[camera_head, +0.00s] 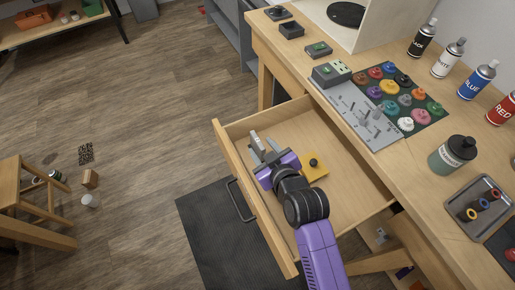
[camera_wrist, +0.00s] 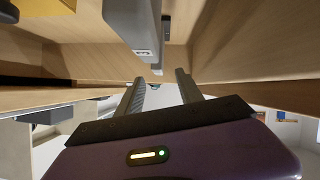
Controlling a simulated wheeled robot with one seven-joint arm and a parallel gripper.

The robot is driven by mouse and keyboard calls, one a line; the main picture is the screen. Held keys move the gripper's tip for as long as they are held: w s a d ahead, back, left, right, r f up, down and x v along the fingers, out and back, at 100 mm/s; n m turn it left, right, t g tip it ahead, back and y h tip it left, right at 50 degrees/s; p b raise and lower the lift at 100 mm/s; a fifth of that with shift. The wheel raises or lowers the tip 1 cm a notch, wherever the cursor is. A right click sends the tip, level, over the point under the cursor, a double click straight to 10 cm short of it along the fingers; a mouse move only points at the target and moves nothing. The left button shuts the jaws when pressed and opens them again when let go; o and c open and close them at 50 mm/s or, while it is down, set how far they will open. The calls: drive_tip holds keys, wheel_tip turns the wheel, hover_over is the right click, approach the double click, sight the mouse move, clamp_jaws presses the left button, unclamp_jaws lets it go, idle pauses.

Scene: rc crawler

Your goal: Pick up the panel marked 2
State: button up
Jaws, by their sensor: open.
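My gripper (camera_head: 263,147) is low inside the open wooden drawer (camera_head: 345,165), near its left end. In the wrist view its two grey fingers (camera_wrist: 160,92) stand apart with a clear gap between them. A long grey piece with a small dark mark (camera_wrist: 133,28) hangs into the wrist view ahead of the fingers and appears apart from them. I cannot read a 2 on it, so I cannot tell whether it is the panel. In the head view my gripper and arm hide part of the drawer floor.
A yellow block with a black knob (camera_head: 314,166) lies in the drawer just right of my gripper. The drawer walls are close around it. The workbench (camera_head: 300,62) above holds a board of coloured knobs (camera_head: 420,117), several spray cans and a dark green bottle (camera_head: 452,156).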

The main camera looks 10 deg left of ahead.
sight(258, 143)
drive_tip(key=shift+x, duration=2.05)
drive_tip(key=shift+d, duration=0.1)
clamp_jaws()
